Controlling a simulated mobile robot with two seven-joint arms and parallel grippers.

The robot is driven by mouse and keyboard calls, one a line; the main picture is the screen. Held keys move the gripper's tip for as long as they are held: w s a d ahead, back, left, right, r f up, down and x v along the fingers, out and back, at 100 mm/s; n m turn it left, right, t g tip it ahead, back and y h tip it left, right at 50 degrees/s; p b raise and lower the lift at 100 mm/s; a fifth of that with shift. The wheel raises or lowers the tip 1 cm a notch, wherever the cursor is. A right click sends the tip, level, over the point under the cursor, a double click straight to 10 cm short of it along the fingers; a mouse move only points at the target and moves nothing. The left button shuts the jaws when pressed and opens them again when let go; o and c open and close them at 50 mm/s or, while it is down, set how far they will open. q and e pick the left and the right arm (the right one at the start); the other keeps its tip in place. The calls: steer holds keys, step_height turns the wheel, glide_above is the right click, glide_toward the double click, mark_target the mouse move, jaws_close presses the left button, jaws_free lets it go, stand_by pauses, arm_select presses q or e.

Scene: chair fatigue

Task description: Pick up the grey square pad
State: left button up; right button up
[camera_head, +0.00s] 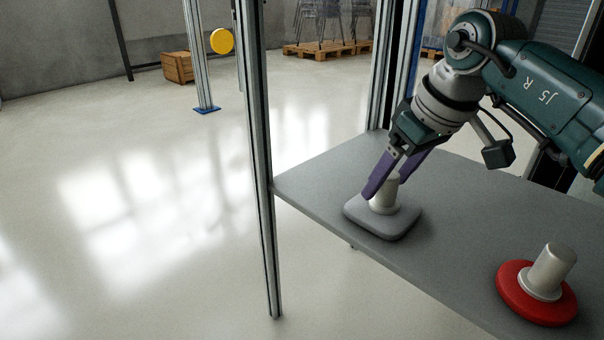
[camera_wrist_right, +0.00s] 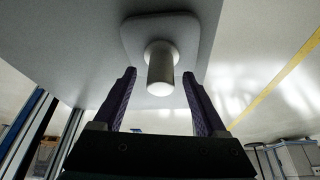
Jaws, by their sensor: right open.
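The grey square pad (camera_head: 398,226) lies flat on a grey shelf, with a pale metal cylindrical post (camera_head: 384,192) standing up from its middle. My right gripper (camera_head: 383,190) has its purple fingers down around the post, above the pad. In the right wrist view, the fingers (camera_wrist_right: 161,92) are apart, one on each side of the post (camera_wrist_right: 160,70), with gaps visible. The pad (camera_wrist_right: 190,28) shows beyond the fingertips in that view. My left gripper is in neither view.
A red round pad (camera_head: 510,290) with a similar metal post stands on the shelf (camera_head: 460,205) at the right. A metal upright (camera_head: 257,150) rises at the shelf's left corner. Beyond is open floor, with a wooden crate (camera_head: 178,68) and chairs on a pallet (camera_head: 325,48) far back.

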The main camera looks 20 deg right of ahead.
steer(key=shift+w+f, duration=0.15)
steer(key=shift+f, duration=0.5)
jaws_close()
steer(key=shift+r, duration=0.1)
stand_by(0.3)
